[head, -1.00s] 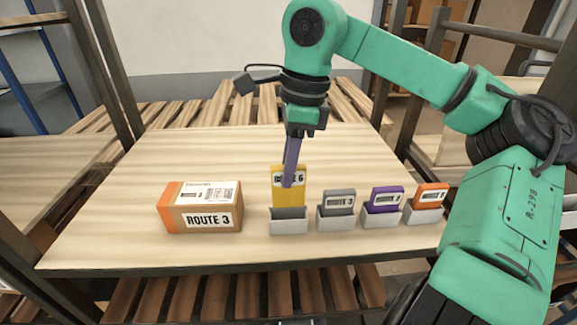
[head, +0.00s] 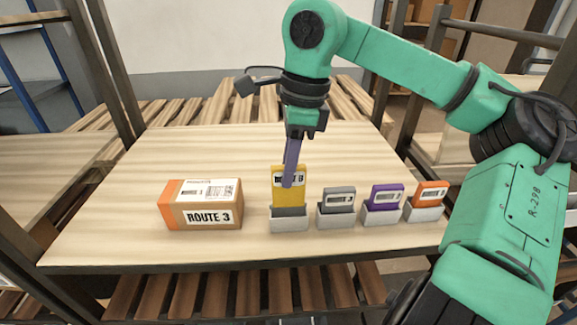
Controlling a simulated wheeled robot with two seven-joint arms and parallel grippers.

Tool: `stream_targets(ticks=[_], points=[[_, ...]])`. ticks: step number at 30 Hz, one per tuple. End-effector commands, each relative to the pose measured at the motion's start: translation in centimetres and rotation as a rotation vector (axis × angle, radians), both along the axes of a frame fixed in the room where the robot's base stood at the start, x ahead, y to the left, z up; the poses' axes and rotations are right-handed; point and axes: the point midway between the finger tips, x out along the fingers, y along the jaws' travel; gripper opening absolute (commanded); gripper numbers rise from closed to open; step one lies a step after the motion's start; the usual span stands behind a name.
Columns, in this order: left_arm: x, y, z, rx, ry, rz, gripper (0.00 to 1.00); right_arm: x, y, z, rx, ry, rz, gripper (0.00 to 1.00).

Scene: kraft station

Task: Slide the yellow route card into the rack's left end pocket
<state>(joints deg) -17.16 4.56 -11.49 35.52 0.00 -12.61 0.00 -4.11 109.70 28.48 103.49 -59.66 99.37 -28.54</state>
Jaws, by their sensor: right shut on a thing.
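The yellow route card (head: 279,199) stands upright at the left end pocket (head: 289,225) of the rack, its lower part hidden by the pocket's grey front. Its label shows near the top, partly covered by a finger. I cannot tell how deep the card sits in the pocket. My right gripper (head: 288,183) points down from above and is shut on the card's upper part. My left gripper is not in view.
To the right, the other pockets hold a grey card (head: 338,193), a purple card (head: 386,191) and an orange card (head: 431,187). A cardboard box (head: 202,206) labelled ROUTE 3 stands left of the rack. The tabletop (head: 200,150) behind is clear.

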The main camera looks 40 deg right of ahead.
Motion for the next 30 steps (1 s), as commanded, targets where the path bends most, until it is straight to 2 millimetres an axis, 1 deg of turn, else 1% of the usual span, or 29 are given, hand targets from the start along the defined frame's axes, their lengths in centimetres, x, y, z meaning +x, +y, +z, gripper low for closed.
stream_targets(ticks=[5, 26, 30], points=[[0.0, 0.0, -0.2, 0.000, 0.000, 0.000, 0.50, 0.0, 0.0, -0.3, 0.000, 0.000, 0.000, 0.00], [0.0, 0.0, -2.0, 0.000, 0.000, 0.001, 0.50, 0.0, 0.0, -2.5, 0.001, -0.001, 0.000, 0.00], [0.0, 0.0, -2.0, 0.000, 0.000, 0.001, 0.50, 0.0, 0.0, -2.6, 0.001, -0.001, 0.000, 0.00]])
